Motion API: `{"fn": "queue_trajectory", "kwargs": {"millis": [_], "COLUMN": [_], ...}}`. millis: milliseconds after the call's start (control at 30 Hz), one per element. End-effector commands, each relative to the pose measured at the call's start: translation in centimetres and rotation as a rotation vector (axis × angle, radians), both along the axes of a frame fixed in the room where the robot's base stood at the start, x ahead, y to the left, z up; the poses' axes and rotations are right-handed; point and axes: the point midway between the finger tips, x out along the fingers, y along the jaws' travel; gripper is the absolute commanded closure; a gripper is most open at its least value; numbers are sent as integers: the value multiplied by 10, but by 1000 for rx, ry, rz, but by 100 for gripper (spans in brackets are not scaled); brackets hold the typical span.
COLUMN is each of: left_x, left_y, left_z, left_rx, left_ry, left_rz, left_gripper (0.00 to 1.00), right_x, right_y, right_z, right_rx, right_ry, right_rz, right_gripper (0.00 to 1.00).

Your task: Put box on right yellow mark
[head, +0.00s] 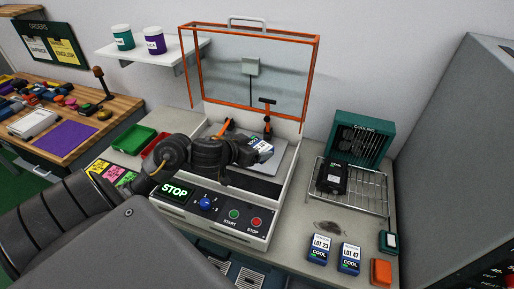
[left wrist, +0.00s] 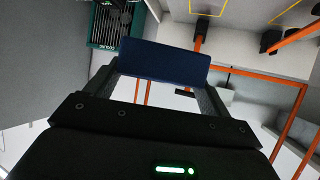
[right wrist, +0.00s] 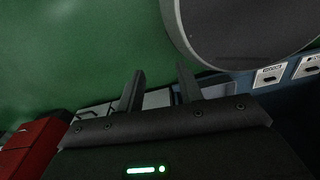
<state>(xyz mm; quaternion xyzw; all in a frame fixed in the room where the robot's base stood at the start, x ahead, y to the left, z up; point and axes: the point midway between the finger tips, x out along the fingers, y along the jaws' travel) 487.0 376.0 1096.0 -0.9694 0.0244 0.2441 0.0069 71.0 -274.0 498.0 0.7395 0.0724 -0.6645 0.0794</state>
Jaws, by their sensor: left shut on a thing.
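My left gripper (head: 255,152) is shut on a small dark blue box (head: 264,145) with a white label, held above the grey plate of the machine bed. In the left wrist view the box (left wrist: 164,62) spans the gap between the fingertips. Thin yellow outlines show on a light surface past the box, one near the top middle (left wrist: 209,13) and part of another near the top right. The yellow marks cannot be made out in the head view. My right gripper (right wrist: 160,88) is open and empty in the right wrist view, and outside the head view.
The machine has an open orange-framed clear lid (head: 250,70), orange clamps (head: 268,108) and a front button panel (head: 215,207). A wire rack (head: 358,190) with a black unit and a teal cooler (head: 360,138) stand right. Two LOT boxes (head: 320,249) lie at front right.

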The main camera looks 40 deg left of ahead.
Motion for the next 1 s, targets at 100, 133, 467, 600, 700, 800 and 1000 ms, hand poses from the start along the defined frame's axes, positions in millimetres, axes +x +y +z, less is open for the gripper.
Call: {"fn": "queue_trajectory", "kwargs": {"millis": [100,133,467,600,700,800,1000], "left_x": [25,31,83,95,98,98,101], "left_y": [13,18,66,73,76,77,81], "left_z": [-15,-19,-67,-82,-86,-87,-105], "left_rx": [-6,-7,-7,-5,-3,-2,-5], "left_ry": [0,-1,0,-1,-3,-3,2], "left_rz": [-3,-3,0,-4,-4,-4,-1], "left_gripper": [46,46,46,46,46,46,46], "right_x": [-22,-25,7,9,2,-4,-9], "right_y": [0,0,2,2,2,1,1], "right_z": [-12,-15,-24,-24,-25,-25,-21], "right_rx": [-1,-2,2,3,2,2,2], "right_ry": [31,35,-9,-12,-4,6,12], "right_rz": [0,0,0,0,0,0,0], "right_gripper": [64,64,64,64,64,64,64]}}
